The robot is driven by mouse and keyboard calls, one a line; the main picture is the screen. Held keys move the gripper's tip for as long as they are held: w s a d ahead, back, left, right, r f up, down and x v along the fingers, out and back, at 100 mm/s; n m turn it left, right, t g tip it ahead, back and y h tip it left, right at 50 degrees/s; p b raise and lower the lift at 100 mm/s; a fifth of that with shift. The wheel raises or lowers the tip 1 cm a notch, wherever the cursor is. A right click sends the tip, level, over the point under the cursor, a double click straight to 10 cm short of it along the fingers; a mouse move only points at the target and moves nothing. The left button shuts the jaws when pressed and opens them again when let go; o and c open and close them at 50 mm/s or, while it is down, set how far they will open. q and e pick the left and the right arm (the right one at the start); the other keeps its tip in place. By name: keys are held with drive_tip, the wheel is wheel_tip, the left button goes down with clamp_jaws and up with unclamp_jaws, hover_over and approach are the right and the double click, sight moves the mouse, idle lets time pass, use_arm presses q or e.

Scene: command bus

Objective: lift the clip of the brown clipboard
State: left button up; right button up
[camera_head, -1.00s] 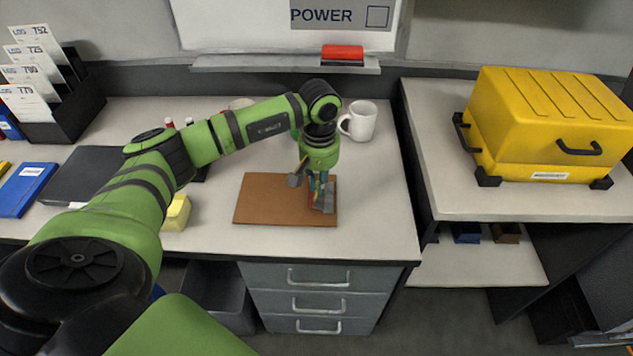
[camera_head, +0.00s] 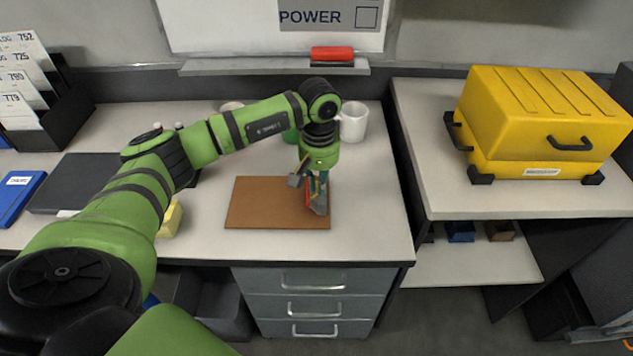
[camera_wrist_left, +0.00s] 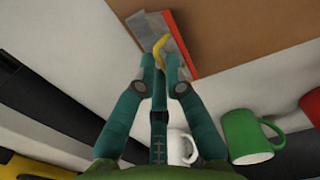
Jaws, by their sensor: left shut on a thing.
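The brown clipboard (camera_head: 262,204) lies flat on the desk. Its grey clip (camera_head: 319,208) with a red strip is at the right edge, partly hidden by my left gripper (camera_head: 316,187). In the left wrist view the clip (camera_wrist_left: 152,30) lies at the edge of the brown board (camera_wrist_left: 240,35). A curved yellow lever (camera_wrist_left: 178,48) stands up from it. My left gripper (camera_wrist_left: 168,68) is shut on this lever, its teal fingers on either side. I cannot tell how far the clip is raised. My right gripper is not in view.
A white mug (camera_head: 354,122) and a green mug (camera_wrist_left: 248,135) stand behind the clipboard. A yellow block (camera_head: 170,220) and a dark folder (camera_head: 85,183) are to the left. A yellow case (camera_head: 540,125) stands on the right counter. The desk right of the clipboard is clear.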

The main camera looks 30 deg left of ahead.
use_arm(q)
drive_tip(key=shift+w+d+b, duration=0.4)
drive_tip(key=shift+d+b, duration=0.1)
drive_tip(key=shift+d, duration=0.15)
drive_tip(key=o, duration=0.6)
idle(0.4)
wheel_tip(320, 180, up, 8)
drive_tip(key=p, duration=0.4)
idle(0.3)
